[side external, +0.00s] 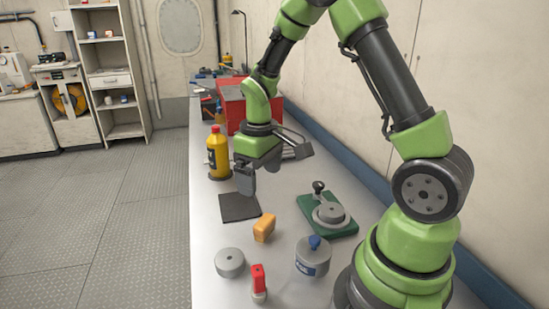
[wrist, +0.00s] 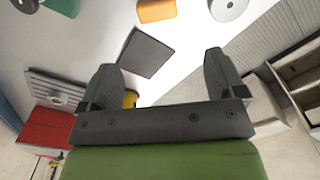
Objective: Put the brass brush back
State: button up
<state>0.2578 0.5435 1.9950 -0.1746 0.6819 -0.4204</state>
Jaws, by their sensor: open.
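I cannot make out a thing that is clearly a brass brush; no bristles show. A small orange block (side external: 264,228) lies on the bench, and it shows at the top of the wrist view (wrist: 156,10). A flat dark square pad (side external: 240,207) lies behind it; the wrist view shows the pad (wrist: 147,53) bare. My gripper (side external: 246,183) is above the bench by the pad's far edge, near the yellow bottle (side external: 218,153). In the wrist view its two fingers (wrist: 160,62) are wide apart with nothing between them.
A green board with a grey round piece (side external: 330,214) lies to the right. A grey disc (side external: 230,262), a red-topped item (side external: 258,280) and a blue-knobbed jar (side external: 312,257) stand in front. A red box (side external: 236,106) is behind. The bench's left edge is close to the bottle.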

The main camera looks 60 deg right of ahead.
jog(key=s+a+r+m+t, duration=0.1)
jog(key=s+a+r+t, duration=0.15)
jog(key=r, duration=0.35)
jog(key=s+a+r+m+t, duration=0.1)
jog(key=s+a+r, duration=0.15)
jog(key=r, duration=0.35)
jog(key=s+a+r+m+t+y, duration=0.1)
jog(key=s+a+r+t+y, duration=0.1)
jog(key=s+a+r, duration=0.3)
jog(key=s+t, duration=0.1)
jog(key=s, duration=0.3)
jog(key=shift+m, duration=0.4)
jog(key=shift+r+t, duration=0.1)
jog(key=shift+t, duration=0.15)
dwell(0.3)
